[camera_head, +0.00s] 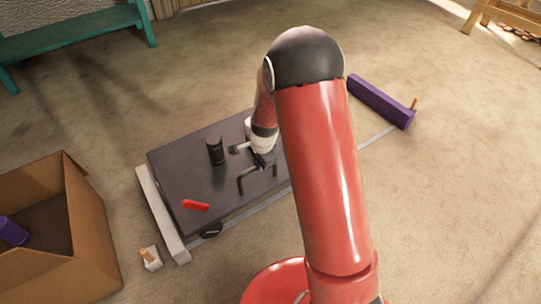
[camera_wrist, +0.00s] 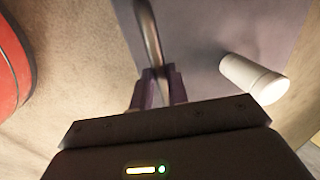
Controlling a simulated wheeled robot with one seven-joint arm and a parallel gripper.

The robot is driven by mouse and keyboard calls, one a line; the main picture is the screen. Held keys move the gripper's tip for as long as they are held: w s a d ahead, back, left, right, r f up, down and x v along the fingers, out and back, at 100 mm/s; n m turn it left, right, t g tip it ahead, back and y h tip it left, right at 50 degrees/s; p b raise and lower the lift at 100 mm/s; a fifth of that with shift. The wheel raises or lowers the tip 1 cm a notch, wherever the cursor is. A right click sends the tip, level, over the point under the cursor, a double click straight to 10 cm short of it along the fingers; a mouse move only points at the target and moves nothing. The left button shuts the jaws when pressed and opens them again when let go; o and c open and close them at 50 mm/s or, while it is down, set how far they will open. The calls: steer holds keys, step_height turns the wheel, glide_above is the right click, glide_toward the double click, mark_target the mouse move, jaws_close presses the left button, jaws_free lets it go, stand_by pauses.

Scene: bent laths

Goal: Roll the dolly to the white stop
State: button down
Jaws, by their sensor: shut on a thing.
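The dolly (camera_head: 180,173) is a low dark platform on the floor with a black wheel (camera_head: 211,230) showing at its near side. The white stop (camera_head: 160,213) is a pale bar along the dolly's left end; the two look touching or nearly so, and I cannot tell which. A dark bent handle (camera_head: 243,181) rises from the dolly's near side; it also shows in the wrist view (camera_wrist: 147,30). My gripper (camera_wrist: 157,75) is shut on this handle. In the head view my arm hides part of the dolly's right side.
On the dolly are a black cylinder (camera_head: 215,150), a red piece (camera_head: 195,205) and a white cylinder (camera_wrist: 250,78). A purple bar (camera_head: 380,101) lies right, a cardboard box (camera_head: 88,232) left. A white block (camera_head: 152,259) with an orange peg sits near the stop.

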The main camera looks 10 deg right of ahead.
steer(key=shift+s+a, duration=0.25)
steer(key=shift+a, duration=0.35)
steer(key=c, duration=1.4)
jaws_free()
steer(key=shift+o, duration=0.2)
steer(key=shift+r, duration=0.3)
step_height(320, 180, up, 7)
steer(key=s+p, duration=0.1)
steer(key=shift+s+d+p, duration=0.2)
steer(key=shift+d+p, duration=0.05)
steer(key=shift+p, duration=0.15)
